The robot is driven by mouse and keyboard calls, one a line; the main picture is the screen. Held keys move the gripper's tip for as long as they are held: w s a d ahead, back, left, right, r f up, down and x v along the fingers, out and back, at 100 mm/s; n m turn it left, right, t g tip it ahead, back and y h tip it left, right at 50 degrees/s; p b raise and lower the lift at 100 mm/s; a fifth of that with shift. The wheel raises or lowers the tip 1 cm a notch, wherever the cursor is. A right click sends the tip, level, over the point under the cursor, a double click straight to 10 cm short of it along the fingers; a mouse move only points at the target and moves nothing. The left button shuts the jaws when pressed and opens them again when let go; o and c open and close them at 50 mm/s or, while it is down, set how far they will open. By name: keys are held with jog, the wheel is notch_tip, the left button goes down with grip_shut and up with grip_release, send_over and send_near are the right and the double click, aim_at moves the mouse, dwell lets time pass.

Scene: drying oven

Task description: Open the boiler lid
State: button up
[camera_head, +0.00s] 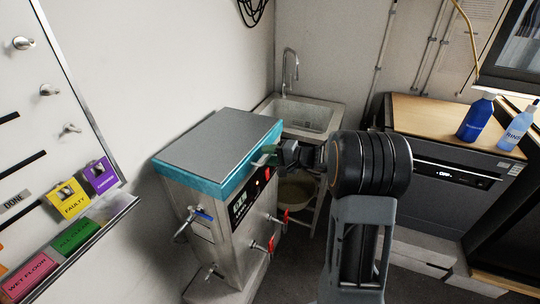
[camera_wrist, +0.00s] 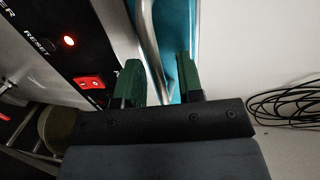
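The boiler (camera_head: 225,222) is a steel box against the wall, with a control panel on its front. Its lid (camera_head: 222,140) is grey on top with a teal rim and lies closed. My gripper (camera_head: 268,156) is at the lid's right front edge. In the wrist view, the two green fingertips of my gripper (camera_wrist: 160,80) are apart. A silver bar handle (camera_wrist: 149,45) runs between them, in front of the teal lid rim (camera_wrist: 178,40). I see a gap beside the bar; contact with a finger cannot be told.
A red-lit reset panel (camera_wrist: 75,40) is close left of the fingers. A sink (camera_head: 304,115) stands behind the boiler. Red-handled valves (camera_head: 275,238) and a blue-handled tap (camera_head: 200,215) stick out from the boiler. A counter (camera_head: 430,118) with two blue bottles is at the right.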

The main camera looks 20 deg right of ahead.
jog(key=shift+c, duration=0.2)
grip_shut()
dwell(0.3)
